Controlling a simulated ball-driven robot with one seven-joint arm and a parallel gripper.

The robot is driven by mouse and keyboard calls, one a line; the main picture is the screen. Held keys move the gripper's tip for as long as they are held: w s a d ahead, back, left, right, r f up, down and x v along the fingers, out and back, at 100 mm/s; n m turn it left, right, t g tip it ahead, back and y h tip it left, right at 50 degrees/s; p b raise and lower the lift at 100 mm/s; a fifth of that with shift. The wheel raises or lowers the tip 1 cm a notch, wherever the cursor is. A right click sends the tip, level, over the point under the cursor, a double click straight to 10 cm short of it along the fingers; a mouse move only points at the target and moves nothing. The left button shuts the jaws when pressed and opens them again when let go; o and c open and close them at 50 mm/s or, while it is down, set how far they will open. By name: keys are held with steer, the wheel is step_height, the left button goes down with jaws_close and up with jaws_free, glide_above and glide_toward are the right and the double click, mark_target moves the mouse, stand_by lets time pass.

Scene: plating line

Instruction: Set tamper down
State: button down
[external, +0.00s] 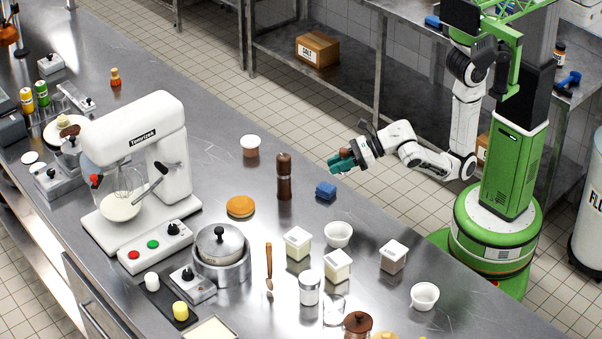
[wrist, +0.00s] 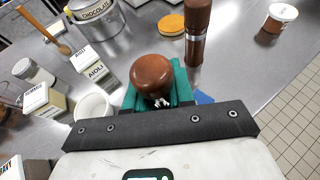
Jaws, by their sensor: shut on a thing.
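The tamper (wrist: 153,74) has a round brown wooden knob, seen from above in the wrist view. My gripper (wrist: 156,97), with teal fingers, is shut on it. The lower part of the tamper is hidden below the knob and fingers. In the external view my gripper (external: 341,162) is held in the air near the counter's right edge, above and to the right of a blue sponge-like block. The tamper's brown knob (external: 346,153) shows between the fingers there. The steel counter (external: 215,165) is below and to the left.
A tall brown pepper mill (external: 284,176) stands left of the blue block (external: 326,191). White bowls (external: 338,234) and lidded tubs (external: 298,243) stand nearer the camera. An orange-brown disc (external: 240,206) and a white tub (external: 250,146) lie farther left. Bare counter shows between the tub and the mill.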

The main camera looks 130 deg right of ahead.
steer(key=s+d+y+b, duration=0.15)
steer(key=d+b, duration=0.25)
steer(key=d, duration=1.5)
steer(key=p, duration=0.8)
glide_above(259, 181)
steer(key=shift+n+h, duration=0.25)
steer(key=shift+n, duration=0.15)
steer(key=f, duration=0.8)
steer(key=shift+s+a+f, duration=0.15)
steer(key=shift+s+f, duration=0.2)
steer(key=shift+s, duration=0.05)
steer(key=shift+w+d+f, duration=0.2)
steer(key=shift+w+f, duration=0.25)
steer(key=shift+f, duration=0.1)
steer(key=shift+f+p, duration=0.3)
steer(key=shift+f, duration=1.25)
steer(key=c, duration=1)
jaws_free()
steer(key=shift+f, duration=0.1)
